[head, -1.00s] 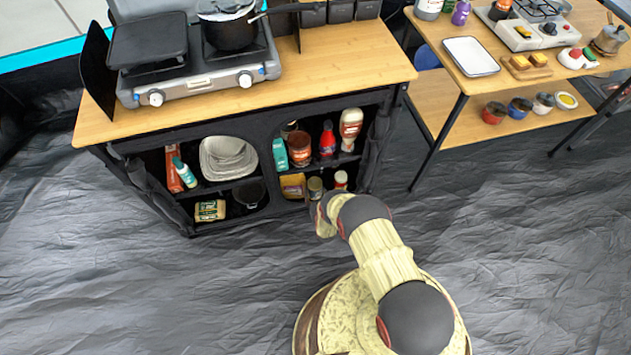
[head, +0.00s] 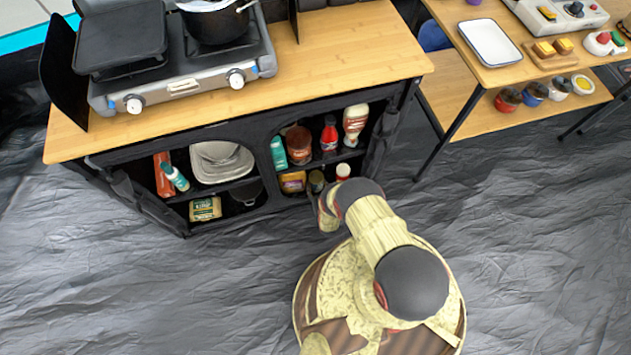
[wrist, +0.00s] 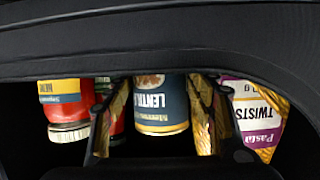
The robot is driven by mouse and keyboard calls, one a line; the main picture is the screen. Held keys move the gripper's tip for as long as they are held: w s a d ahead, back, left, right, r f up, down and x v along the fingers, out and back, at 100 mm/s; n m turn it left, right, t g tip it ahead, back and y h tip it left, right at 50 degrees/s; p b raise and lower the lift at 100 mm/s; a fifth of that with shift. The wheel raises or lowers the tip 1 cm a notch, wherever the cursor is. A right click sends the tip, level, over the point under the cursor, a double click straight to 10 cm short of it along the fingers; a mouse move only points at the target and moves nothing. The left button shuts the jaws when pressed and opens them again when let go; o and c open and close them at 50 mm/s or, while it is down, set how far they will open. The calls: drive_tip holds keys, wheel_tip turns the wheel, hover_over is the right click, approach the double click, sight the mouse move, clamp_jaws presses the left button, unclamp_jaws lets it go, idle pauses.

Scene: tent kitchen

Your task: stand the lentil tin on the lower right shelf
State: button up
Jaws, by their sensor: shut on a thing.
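The lentil tin (wrist: 160,105) has a dark blue label and a gold rim, and its lettering is upside down in the wrist view. My gripper (wrist: 162,120) is shut on it, with one patterned finger on each side. In the head view the tin (head: 316,181) shows in the lower right shelf (head: 286,196) of the cabinet, upright or nearly so. My gripper (head: 322,206) is at the front of that shelf, its fingertips mostly hidden by my wrist. I cannot tell if the tin's base touches the shelf.
A pasta twists packet (wrist: 255,115) and a red jar with a white lid (wrist: 70,108) flank my fingers closely. The dark cabinet edge (wrist: 160,40) crosses the wrist view. Above, the upper right shelf holds bottles and a jar (head: 299,145). The floor around my base is clear.

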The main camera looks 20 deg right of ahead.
drive_tip(key=shift+w, duration=0.1)
drive_tip(key=o, duration=1.5)
drive_tip(key=shift+f, duration=0.1)
drive_tip(key=shift+s+r, duration=0.2)
drive_tip(key=p+v, duration=0.4)
drive_tip(key=v, duration=0.7)
drive_tip(key=shift+s+p, duration=0.3)
drive_tip(key=shift+s, duration=0.05)
